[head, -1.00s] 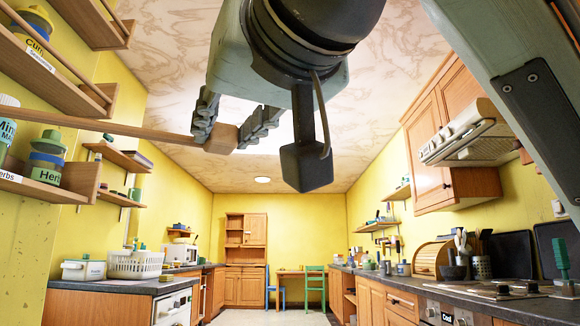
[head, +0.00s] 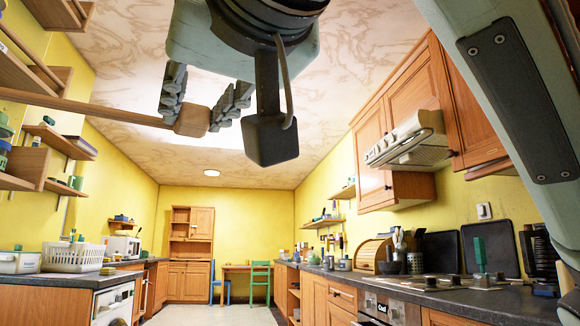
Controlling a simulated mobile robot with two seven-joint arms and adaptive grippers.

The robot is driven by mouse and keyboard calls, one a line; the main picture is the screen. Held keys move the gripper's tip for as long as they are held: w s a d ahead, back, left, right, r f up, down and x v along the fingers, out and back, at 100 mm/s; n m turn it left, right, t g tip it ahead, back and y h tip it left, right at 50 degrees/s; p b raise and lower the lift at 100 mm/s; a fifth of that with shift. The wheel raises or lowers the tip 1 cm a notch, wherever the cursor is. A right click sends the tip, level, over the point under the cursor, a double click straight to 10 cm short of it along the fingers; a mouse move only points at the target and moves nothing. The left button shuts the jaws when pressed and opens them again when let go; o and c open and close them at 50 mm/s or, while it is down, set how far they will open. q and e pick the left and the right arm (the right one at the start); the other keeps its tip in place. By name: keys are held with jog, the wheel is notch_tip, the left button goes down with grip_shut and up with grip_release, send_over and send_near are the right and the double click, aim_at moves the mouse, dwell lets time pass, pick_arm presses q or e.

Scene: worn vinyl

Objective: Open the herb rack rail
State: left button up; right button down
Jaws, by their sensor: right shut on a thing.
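The herb rack rail (head: 95,109) is a long wooden bar coming in from the left edge of the head view. It reaches past the end of the herb rack (head: 30,166), and its block-shaped wooden end (head: 193,121) sits between my right gripper's fingers. My right gripper (head: 203,116) hangs from the top of the view, with its dark ribbed fingers shut on that end. The rail's other end is out of the picture, and only the rack's right end and parts of green-lidded jars (head: 5,135) show. My left gripper is not in view.
A higher wooden rack (head: 55,80) and small shelves (head: 62,142) line the left wall. Counters run along both sides, with a white basket (head: 75,257) on the left and a hob (head: 450,283) on the right. The floor (head: 215,314) between is clear.

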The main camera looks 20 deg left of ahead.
jog(key=c, duration=1.2)
grip_release()
jog(key=shift+o, duration=0.2)
notch_tip(320, 180, up, 10)
